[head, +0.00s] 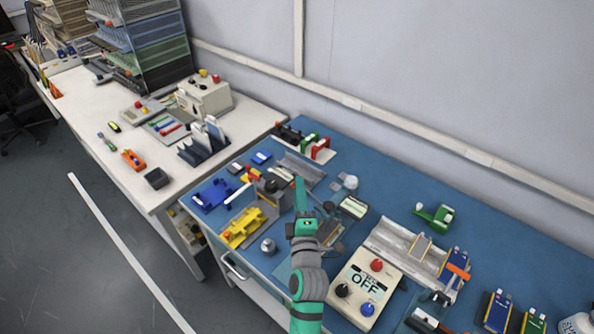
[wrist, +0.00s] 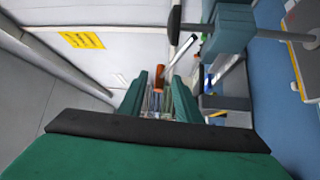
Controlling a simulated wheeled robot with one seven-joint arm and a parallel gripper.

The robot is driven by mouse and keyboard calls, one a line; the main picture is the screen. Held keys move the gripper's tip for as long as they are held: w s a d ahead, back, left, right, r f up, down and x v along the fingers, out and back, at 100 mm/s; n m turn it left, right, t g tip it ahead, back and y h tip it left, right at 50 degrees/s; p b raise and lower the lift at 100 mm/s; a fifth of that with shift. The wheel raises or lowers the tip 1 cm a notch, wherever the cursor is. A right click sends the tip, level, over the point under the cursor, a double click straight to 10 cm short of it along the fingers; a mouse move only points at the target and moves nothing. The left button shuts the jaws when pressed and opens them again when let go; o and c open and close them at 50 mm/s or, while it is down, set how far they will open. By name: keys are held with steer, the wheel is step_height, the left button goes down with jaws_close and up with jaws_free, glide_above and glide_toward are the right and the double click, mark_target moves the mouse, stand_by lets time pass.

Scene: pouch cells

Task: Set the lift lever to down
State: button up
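My green gripper (head: 300,186) reaches over the middle of the blue bench in the head view. In the wrist view its two green fingers (wrist: 160,92) stand apart, with a gap and no held thing between them. A grey-blue block (wrist: 231,32) is at the upper right of the wrist view, beside the fingers and apart from them.
A box reading OFF (head: 365,286), with red, black and blue knobs, stands right of my arm. A yellow fixture (head: 243,228) and a blue one (head: 211,195) lie to the left. A metal tray (head: 392,243) is to the right. The bench is crowded around my gripper.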

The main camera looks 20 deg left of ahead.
steer(key=x, duration=0.7)
steer(key=shift+w, duration=0.15)
jaws_close()
